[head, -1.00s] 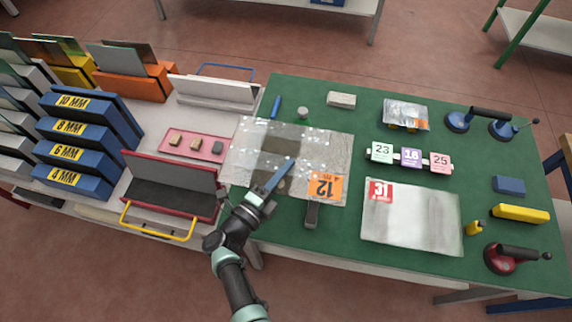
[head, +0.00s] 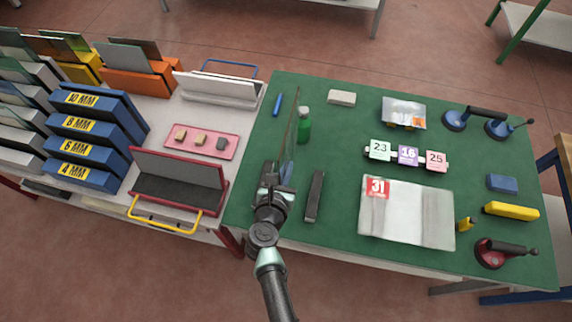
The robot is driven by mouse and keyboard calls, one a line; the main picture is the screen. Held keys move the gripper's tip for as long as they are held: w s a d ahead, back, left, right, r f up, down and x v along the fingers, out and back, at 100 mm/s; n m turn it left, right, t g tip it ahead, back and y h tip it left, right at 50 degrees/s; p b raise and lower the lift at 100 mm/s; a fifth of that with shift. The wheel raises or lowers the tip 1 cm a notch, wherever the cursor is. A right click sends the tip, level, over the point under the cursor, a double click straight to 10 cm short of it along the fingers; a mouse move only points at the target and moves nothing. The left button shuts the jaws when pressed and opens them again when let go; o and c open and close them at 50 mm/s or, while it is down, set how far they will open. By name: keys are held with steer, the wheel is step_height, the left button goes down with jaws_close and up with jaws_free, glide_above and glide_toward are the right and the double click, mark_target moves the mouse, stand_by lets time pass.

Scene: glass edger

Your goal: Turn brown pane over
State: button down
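A thin pane (head: 290,137) stands upright on the left part of the green table, seen almost edge-on. It looks brownish and see-through, and its faces barely show. My gripper (head: 274,176) is at the pane's near lower end and appears shut on it. The fingers are small and dark, so the exact grip is hard to see. I cannot tell whether the pane's lower edge touches the table.
A white sheet marked 31 (head: 407,212) lies further right. A red-framed rack (head: 178,185) and pink tray (head: 202,141) are left.

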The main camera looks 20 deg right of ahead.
steer(key=m, duration=0.1)
steer(key=m+t+y+b, duration=0.1)
steer(key=shift+d+f+m, duration=0.1)
steer(key=shift+f+m, duration=0.05)
steer(key=shift+m, duration=0.15)
steer(key=m+t+y+b, duration=0.1)
steer(key=m+t+b, duration=0.1)
steer(key=m+b, duration=0.1)
steer(key=m+t+y+b, duration=0.1)
steer(key=m+b, duration=0.3)
steer(key=m+t+y+b, duration=0.1)
steer(key=m+t+b, duration=0.1)
steer(key=m+b, duration=0.1)
steer(key=shift+m+t, duration=0.3)
steer(key=shift+m, duration=0.1)
step_height(320, 180, down, 18)
steer(key=b, duration=1.8)
steer(key=shift+f, duration=0.2)
steer(key=shift+f+b, duration=0.4)
steer(key=shift+f, duration=0.05)
